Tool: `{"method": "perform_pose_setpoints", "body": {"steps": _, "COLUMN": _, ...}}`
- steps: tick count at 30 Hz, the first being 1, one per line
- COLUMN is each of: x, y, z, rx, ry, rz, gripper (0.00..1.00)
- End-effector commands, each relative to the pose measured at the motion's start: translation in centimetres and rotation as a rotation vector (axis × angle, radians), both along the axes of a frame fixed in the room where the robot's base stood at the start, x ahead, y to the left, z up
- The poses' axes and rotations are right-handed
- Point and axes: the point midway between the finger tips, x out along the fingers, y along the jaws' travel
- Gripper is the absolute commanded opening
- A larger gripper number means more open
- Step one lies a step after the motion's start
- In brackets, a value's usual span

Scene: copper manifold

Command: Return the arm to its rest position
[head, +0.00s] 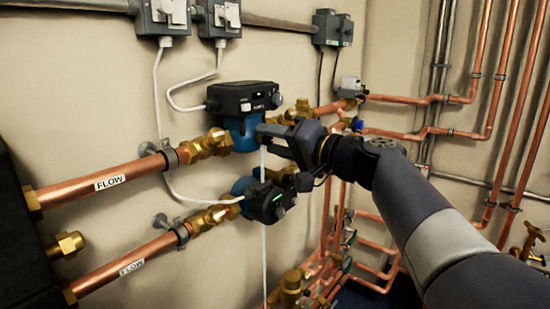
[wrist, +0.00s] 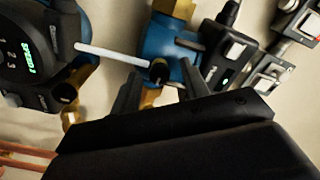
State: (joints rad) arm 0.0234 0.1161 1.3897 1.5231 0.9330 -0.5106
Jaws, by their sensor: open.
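My arm reaches in from the lower right of the head view to the pumps on the wall. My gripper (head: 268,138) is open in front of the upper pump (head: 241,98), which has a black head and a blue body. The lower pump (head: 268,202) has a small green light and sits just below the gripper. In the wrist view my gripper's dark fingers (wrist: 158,88) stand apart in front of a blue pump body (wrist: 158,42). I cannot tell whether they touch it. Nothing is clearly held between them.
Copper pipes labelled FLOW (head: 112,182) run left from the pumps through brass valves (head: 208,145). White cables (head: 158,95) hang from grey switch boxes (head: 163,15). More copper pipes (head: 470,100) line the right wall. A dark block (head: 20,220) stands at left.

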Motion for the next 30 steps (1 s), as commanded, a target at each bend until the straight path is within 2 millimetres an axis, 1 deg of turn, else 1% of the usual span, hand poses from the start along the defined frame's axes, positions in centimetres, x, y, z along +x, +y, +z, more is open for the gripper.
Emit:
{"method": "perform_pose_setpoints", "body": {"steps": 15, "x": -0.07, "y": 0.06, "z": 0.14, "rx": -0.258, "ry": -0.329, "rz": 0.001, "gripper": 0.43}}
{"method": "perform_pose_setpoints", "body": {"steps": 24, "x": -0.10, "y": 0.08, "z": 0.24, "rx": -0.391, "ry": -0.499, "rz": 0.000, "gripper": 0.43}}
{"method": "perform_pose_setpoints", "body": {"steps": 30, "x": -0.12, "y": 0.09, "z": 0.17, "rx": -0.453, "ry": -0.579, "rz": 0.000, "gripper": 0.43}}
